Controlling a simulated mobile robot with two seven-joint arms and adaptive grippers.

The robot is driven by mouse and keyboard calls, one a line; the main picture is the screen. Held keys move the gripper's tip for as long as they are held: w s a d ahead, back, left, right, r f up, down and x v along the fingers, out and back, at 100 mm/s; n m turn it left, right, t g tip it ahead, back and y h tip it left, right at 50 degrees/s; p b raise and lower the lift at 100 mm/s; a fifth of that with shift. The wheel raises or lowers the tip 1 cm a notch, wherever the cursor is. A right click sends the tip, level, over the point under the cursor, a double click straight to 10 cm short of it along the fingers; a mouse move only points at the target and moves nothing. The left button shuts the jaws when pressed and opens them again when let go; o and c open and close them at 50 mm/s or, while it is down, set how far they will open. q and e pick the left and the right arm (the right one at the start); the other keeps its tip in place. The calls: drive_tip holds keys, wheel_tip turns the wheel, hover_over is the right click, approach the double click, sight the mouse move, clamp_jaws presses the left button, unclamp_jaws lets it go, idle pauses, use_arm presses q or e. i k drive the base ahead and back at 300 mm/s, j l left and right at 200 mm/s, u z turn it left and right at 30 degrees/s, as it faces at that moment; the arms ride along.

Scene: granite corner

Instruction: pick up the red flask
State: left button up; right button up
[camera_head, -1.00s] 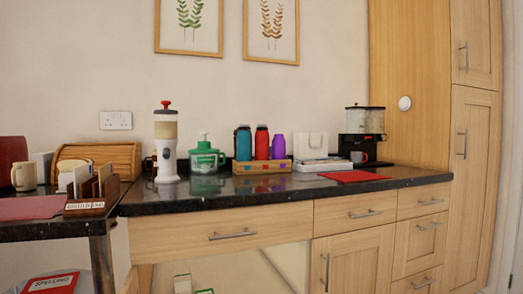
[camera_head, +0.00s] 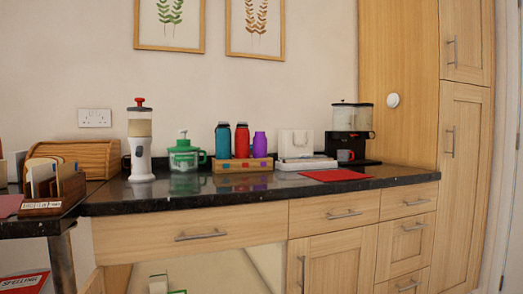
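The red flask (camera_head: 242,140) stands upright in a low wooden tray (camera_head: 228,165) on the dark granite counter. A teal flask (camera_head: 222,141) stands to its left and a shorter purple flask (camera_head: 260,145) to its right, in the same tray. The lower part of the red flask is hidden by the tray's front. Neither of my grippers shows in the head view.
A blender-like device (camera_head: 140,145) and a green-lidded jar (camera_head: 184,154) stand left of the tray. A white box (camera_head: 295,145), a red mat (camera_head: 335,175) and a coffee machine (camera_head: 352,130) are to the right. The granite front strip (camera_head: 190,195) is bare.

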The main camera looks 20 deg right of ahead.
sight(242, 135)
drive_tip(key=i+l+z, duration=0.1)
drive_tip(key=i+l, duration=0.15)
drive_tip(key=l, duration=0.2)
drive_tip(key=i+l, duration=0.25)
drive_tip(key=l, duration=0.2)
drive_tip(key=i+l+z, duration=0.15)
drive_tip(key=l, duration=0.3)
drive_tip(key=i, duration=0.1)
